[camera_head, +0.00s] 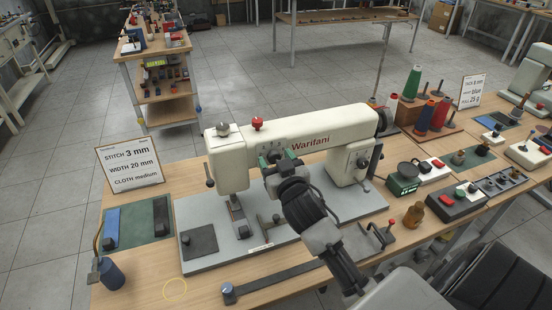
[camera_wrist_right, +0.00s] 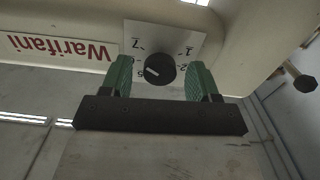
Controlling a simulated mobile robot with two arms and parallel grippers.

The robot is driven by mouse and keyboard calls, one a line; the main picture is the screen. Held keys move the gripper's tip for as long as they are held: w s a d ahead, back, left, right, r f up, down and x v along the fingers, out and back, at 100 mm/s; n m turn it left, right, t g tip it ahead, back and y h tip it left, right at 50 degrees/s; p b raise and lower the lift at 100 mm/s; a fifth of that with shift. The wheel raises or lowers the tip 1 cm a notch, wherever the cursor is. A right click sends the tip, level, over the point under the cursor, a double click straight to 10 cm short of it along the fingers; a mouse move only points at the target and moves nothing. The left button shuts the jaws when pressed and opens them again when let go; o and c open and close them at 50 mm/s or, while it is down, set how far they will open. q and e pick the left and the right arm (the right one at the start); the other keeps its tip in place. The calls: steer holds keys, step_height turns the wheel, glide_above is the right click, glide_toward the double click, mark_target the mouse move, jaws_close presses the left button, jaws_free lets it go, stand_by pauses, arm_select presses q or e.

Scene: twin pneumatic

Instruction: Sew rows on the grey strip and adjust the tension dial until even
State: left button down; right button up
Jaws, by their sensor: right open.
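A cream sewing machine (camera_head: 310,143) marked Warifani stands on a grey base plate (camera_head: 345,211). Its black tension dial (camera_wrist_right: 160,69) sits on a pale numbered plate on the machine's front. The dial's white mark points left, toward the 5. My right gripper (camera_wrist_right: 160,80) is open, with one green finger on each side of the dial and gaps between. In the head view my right gripper (camera_head: 271,158) is at the machine's front and hides the dial. A long dark grey strip (camera_head: 285,278) lies along the table's front; I cannot tell whether it is the strip to sew. My left gripper is out of view.
A sign (camera_head: 129,164) reads stitch 3 mm, width 20 mm, cloth medium. Thread cones (camera_head: 412,83) stand behind right. A brown bottle (camera_head: 413,215) and a black-red box (camera_head: 457,201) stand at the right.

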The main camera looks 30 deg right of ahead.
steer(key=shift+w, duration=0.1)
steer(key=c, duration=0.9)
steer(key=n+p, duration=0.2)
steer(key=n, duration=0.1)
steer(key=shift+r+n, duration=0.1)
steer(key=shift+n, duration=0.3)
steer(key=shift+n+p, duration=0.7)
steer(key=shift+n, duration=1.2)
